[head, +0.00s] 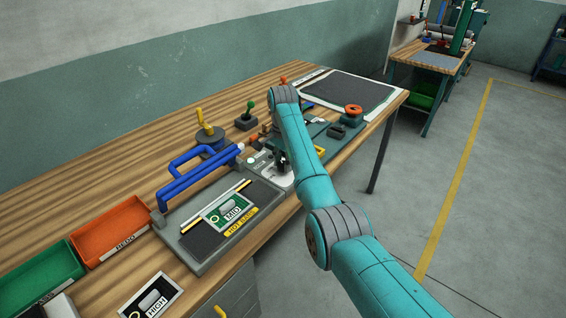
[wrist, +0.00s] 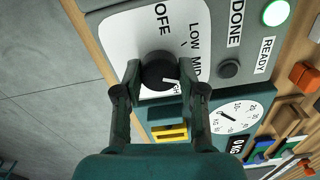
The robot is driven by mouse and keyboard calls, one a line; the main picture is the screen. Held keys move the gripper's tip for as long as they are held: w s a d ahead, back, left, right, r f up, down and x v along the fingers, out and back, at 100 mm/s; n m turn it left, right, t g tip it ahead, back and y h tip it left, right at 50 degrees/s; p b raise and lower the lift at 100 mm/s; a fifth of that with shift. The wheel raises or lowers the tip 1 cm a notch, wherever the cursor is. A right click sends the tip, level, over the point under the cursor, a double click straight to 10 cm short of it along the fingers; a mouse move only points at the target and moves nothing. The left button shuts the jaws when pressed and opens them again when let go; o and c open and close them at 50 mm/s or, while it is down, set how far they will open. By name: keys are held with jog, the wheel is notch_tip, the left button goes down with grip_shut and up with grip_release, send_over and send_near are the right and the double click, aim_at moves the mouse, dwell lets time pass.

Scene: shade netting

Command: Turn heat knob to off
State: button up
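The black heat knob (wrist: 157,70) sits on a white dial plate (wrist: 122,42) in the wrist view. OFF, LOW and MID are printed around it; a further label beside the knob is partly hidden. The knob's white pointer line points right and slightly down, toward that partly hidden label and away from OFF. My gripper (wrist: 166,82) has one finger on each side of the knob. The fingers look open, with a gap at the right finger; contact on the left is unclear. In the head view my gripper (head: 283,167) is over the control panel, and my arm hides the knob.
A round gauge (wrist: 236,117) is near the right finger. The blue-handled hot bar press (head: 195,242) and an orange bin (head: 112,229) stand to the left.

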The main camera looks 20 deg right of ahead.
jog(key=shift+n, duration=0.4)
jog(key=n, duration=0.3)
jog(key=shift+n, duration=0.4)
jog(key=n, duration=1)
jog(key=shift+n, duration=0.4)
jog(key=n, duration=0.4)
jog(key=shift+n, duration=0.4)
jog(key=o, duration=1.1)
jog(key=shift+o, duration=0.2)
